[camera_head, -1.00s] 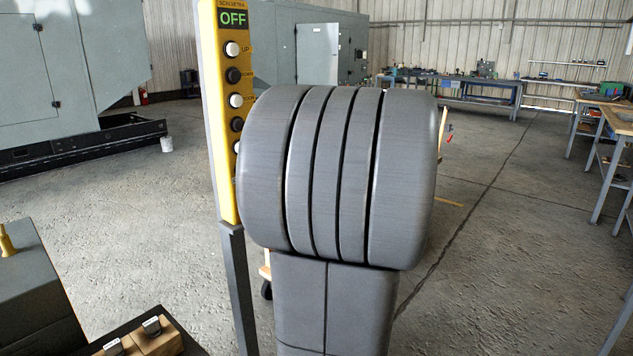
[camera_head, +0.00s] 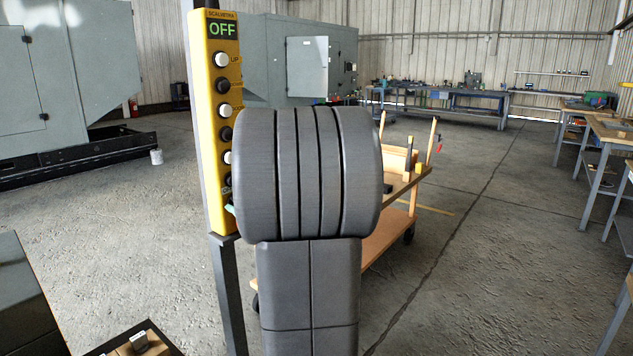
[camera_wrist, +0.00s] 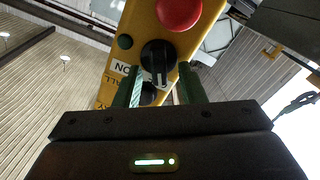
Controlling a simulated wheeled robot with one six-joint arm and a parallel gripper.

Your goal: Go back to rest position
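The yellow control panel (camera_head: 214,130) stands upright on a grey post, with an OFF display (camera_head: 222,30) at its top and a column of white and black buttons. My arm is raised in front of it and hides part of its right side. In the wrist view my gripper (camera_wrist: 160,82) points at the panel, its two fingers apart. A black rotary knob (camera_wrist: 158,58) shows between and just beyond the fingers; I cannot tell if they touch it. A red button (camera_wrist: 179,12) is above the knob. In the head view the gripper is mostly hidden behind my arm.
A wooden cart (camera_head: 385,240) stands behind my arm, partly hidden. A dark box (camera_head: 25,300) is at lower left. Workbenches (camera_head: 610,130) line the right and back. A large grey machine (camera_head: 65,80) is at left. Open concrete floor lies between.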

